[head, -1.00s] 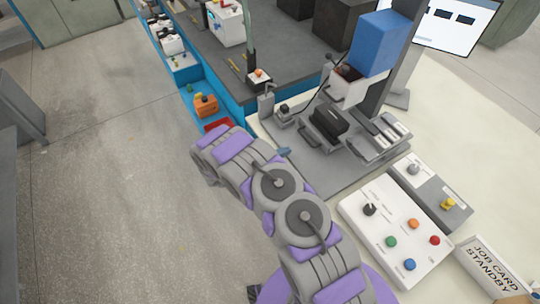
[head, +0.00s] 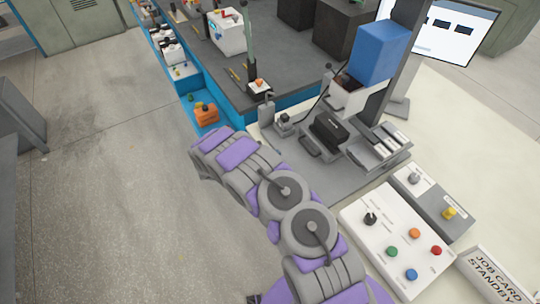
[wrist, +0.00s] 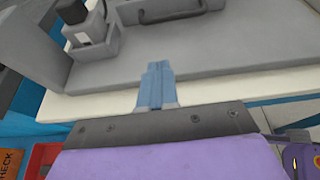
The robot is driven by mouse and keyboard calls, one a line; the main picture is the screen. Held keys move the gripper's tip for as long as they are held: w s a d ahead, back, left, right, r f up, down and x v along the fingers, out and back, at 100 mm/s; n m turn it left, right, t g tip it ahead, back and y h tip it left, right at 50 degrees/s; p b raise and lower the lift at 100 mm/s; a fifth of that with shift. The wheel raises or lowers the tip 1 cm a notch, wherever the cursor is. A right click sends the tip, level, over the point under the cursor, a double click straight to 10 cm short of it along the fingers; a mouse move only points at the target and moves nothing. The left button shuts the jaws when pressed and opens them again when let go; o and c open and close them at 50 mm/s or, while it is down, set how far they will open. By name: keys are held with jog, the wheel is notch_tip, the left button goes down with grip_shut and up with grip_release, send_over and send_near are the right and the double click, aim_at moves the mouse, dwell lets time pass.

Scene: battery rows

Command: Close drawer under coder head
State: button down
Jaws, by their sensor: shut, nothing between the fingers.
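The coder head stand carries a blue box (head: 379,50) above a white-and-grey housing (head: 355,92) on the table. Low beneath it, a grey drawer with a dark block (head: 328,132) sits on a grey base plate. The drawer's bar handle (head: 307,148) faces the near-left side; the handle also shows at the top of the wrist view (wrist: 172,14). How far out the drawer stands is unclear. My gripper (wrist: 157,70) has its blue fingers shut and empty, pointing toward the handle, apart from it, near the plate's front edge. In the head view my arm hides the fingers.
A small grey device (head: 284,122) stands left of the drawer; it also shows in the wrist view (wrist: 90,35). A white button panel (head: 398,240) and a job card (head: 490,278) are nearer right. An orange object (head: 206,113) sits on a blue shelf at left.

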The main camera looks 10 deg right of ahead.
aim_at(291, 152)
jog(key=x, duration=0.3)
jog(key=r+x, duration=0.1)
jog(key=x, duration=0.2)
jog(key=b+x, duration=0.1)
jog(key=x, duration=0.1)
jog(key=shift+w+d, duration=0.15)
jog(key=shift+d, duration=0.5)
jog(key=shift+w+d+r, duration=0.15)
jog(key=shift+d+r, duration=0.05)
jog(key=shift+d, duration=0.35)
jog(key=shift+w+d+b, duration=0.15)
jog(key=shift+w+d, duration=0.05)
jog(key=shift+d, duration=0.5)
jog(key=shift+w+d+b, duration=0.1)
jog(key=shift+w+d, duration=0.15)
jog(key=shift+d, duration=0.45)
jog(key=shift+w+d+b, duration=0.15)
jog(key=shift+w+d, duration=0.05)
jog(key=shift+d, duration=0.5)
jog(key=shift+r, duration=0.1)
jog(key=shift+a, duration=0.1)
jog(key=shift+a+r, duration=0.15)
jog(key=shift+a, duration=0.15)
jog(key=p+v, duration=0.2)
jog(key=v, duration=1.4)
jog(key=shift+a, duration=0.35)
jog(key=shift+s, duration=0.1)
